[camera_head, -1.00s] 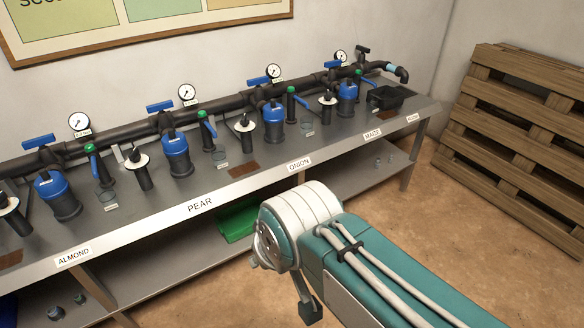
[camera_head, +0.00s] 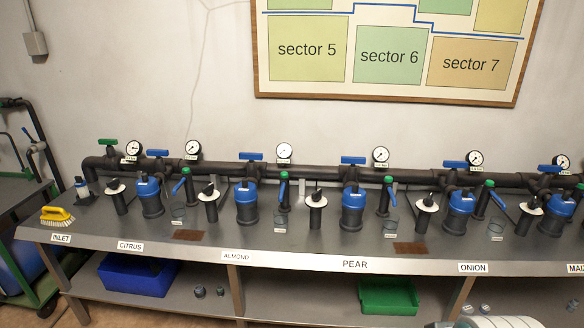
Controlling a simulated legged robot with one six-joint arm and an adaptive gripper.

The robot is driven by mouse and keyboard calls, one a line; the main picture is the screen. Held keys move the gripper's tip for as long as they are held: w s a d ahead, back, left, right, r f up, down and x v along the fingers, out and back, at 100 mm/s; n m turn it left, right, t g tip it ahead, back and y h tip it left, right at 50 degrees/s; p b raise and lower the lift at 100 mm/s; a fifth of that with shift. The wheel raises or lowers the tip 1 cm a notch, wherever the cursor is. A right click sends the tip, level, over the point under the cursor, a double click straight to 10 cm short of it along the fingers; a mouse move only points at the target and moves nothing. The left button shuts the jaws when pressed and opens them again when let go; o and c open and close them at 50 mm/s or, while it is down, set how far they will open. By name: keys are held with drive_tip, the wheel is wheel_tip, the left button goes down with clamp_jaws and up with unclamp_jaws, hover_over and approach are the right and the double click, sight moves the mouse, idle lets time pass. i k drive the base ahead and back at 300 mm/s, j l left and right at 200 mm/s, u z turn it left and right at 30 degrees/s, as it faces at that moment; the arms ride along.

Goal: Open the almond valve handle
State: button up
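In the head view, the ALMOND label (camera_head: 236,256) is on the front edge of the steel bench. Behind it stands a blue-topped black filter (camera_head: 246,207). Above this filter, a blue bar handle (camera_head: 251,156) sits on the black main pipe and lies roughly along it. Just right of the filter is a thin post with a green cap (camera_head: 283,174) and a blue lever (camera_head: 283,189), which appears to hang nearly straight down. I cannot tell which of these two is the almond valve handle. My gripper is out of view; only part of my arm shows at the bottom right.
Similar stations stand beside it, labelled CITRUS (camera_head: 130,246), PEAR (camera_head: 355,264) and ONION (camera_head: 473,267). A yellow brush (camera_head: 57,215) lies at the bench's left end. A blue bin (camera_head: 137,275) and a green bin (camera_head: 389,295) are on the lower shelf. Pressure gauges (camera_head: 284,151) line the pipe.

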sight(250, 156)
drive_tip(key=i+j, duration=0.6)
drive_tip(key=j, duration=0.15)
drive_tip(key=i+j, duration=1.2)
drive_tip(key=j, duration=0.25)
